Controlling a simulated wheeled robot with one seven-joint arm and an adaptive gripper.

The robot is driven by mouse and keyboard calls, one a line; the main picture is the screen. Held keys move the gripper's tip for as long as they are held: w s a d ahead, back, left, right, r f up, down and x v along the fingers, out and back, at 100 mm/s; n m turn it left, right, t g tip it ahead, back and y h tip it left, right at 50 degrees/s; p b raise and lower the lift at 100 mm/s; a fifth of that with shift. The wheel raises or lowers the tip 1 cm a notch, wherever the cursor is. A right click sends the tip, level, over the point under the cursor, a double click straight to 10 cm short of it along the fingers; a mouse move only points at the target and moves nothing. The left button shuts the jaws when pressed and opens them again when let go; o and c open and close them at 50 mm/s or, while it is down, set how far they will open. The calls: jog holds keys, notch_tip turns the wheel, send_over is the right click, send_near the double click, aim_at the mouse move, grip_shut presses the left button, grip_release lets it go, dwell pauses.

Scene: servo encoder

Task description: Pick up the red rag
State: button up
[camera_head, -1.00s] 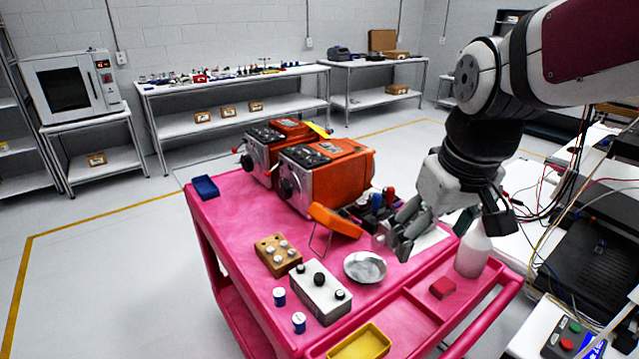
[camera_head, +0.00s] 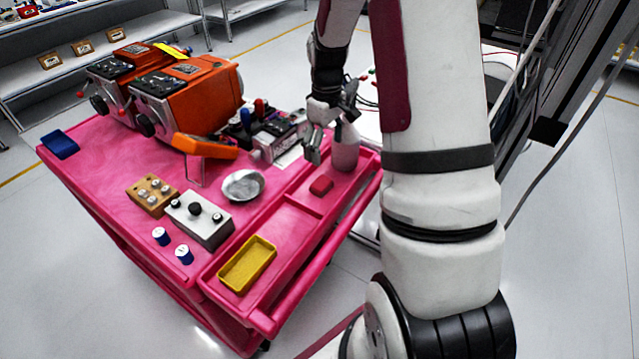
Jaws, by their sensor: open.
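The red rag (camera_head: 321,186) is a small folded red block lying in the tray compartment at the right side of the pink cart (camera_head: 110,215). My gripper (camera_head: 314,146) is open and above the cart, a little higher in the picture than the rag and apart from it. No thing shows between its fingers. A pale bottle (camera_head: 345,150) stands just right of the gripper, close to the rag.
A metal dish (camera_head: 243,185), a grey box with knobs (camera_head: 199,217), a wooden block (camera_head: 152,194) and a yellow tray (camera_head: 247,264) are on the cart. Orange instruments (camera_head: 190,92) stand at the back. A blue bin (camera_head: 60,144) sits at the far left corner.

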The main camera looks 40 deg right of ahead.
send_over(321, 182)
jog(key=f, duration=0.6)
jog(key=shift+s+d+f, duration=0.25)
jog(key=shift+d+f, duration=0.1)
jog(key=shift+d, duration=0.05)
jog(key=shift+w+a+f+p, duration=0.1)
jog(key=shift+f+p, duration=0.05)
jog(key=shift+f, duration=0.75)
jog(key=shift+w+a+f+p, duration=0.1)
jog(key=shift+a+f+p, duration=0.05)
jog(key=shift+f, duration=0.8)
jog(key=shift+w+a+f+p, duration=0.1)
jog(key=shift+f+p, duration=0.05)
jog(key=shift+f, duration=0.75)
jog(key=c, duration=1)
